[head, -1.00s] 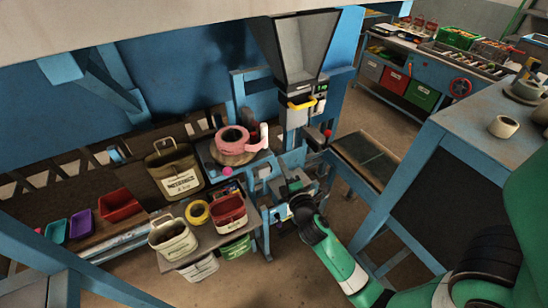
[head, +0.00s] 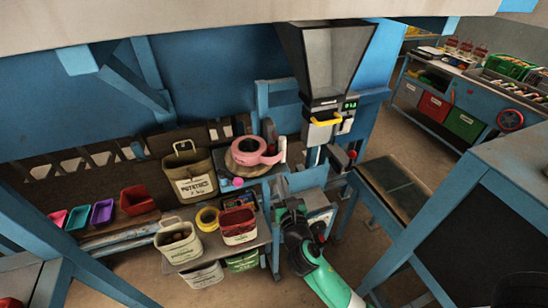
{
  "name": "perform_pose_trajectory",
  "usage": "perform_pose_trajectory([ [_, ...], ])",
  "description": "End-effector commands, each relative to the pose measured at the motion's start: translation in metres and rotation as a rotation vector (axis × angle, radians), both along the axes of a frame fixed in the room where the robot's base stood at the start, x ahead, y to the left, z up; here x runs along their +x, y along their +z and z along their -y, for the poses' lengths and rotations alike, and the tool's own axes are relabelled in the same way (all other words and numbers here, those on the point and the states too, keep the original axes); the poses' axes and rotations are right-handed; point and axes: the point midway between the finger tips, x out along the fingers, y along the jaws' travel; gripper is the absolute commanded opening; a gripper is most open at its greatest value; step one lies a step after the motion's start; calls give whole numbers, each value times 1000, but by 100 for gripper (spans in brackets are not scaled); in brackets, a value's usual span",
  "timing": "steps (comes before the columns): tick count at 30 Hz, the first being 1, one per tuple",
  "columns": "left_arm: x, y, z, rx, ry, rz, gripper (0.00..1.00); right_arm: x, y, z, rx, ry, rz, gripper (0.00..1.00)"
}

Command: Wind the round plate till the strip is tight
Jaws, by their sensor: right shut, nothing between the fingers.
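A pink ring-shaped roll (head: 249,148) sits on a round brown plate (head: 233,163) on the stand in the middle of the head view. A short pink strip (head: 274,159) runs from the roll to a pale upright piece at its right. I cannot tell how tight the strip is. My right gripper (head: 283,196) is shut and empty, below and to the right of the plate, apart from it. Its fingertips are small and partly lost against the grey machine parts. My left gripper is out of view.
A grey hopper (head: 323,60) with a yellow handle (head: 326,122) stands behind, right of the plate. A pink ball (head: 238,182) is at the plate's front edge.

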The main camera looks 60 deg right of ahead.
Motion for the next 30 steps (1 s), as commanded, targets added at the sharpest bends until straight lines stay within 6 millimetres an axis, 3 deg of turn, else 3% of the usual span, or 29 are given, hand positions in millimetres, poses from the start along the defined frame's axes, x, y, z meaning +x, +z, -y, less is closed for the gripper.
perform_pose_trajectory([
  [9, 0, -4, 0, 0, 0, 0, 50, 43, -1, 56, -1, -3, 1, 0],
  [15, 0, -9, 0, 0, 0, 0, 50, 62, -2, 81, 0, -1, 0, 0],
  [30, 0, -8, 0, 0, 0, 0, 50, 69, 0, 90, 0, -1, 0, 0],
])
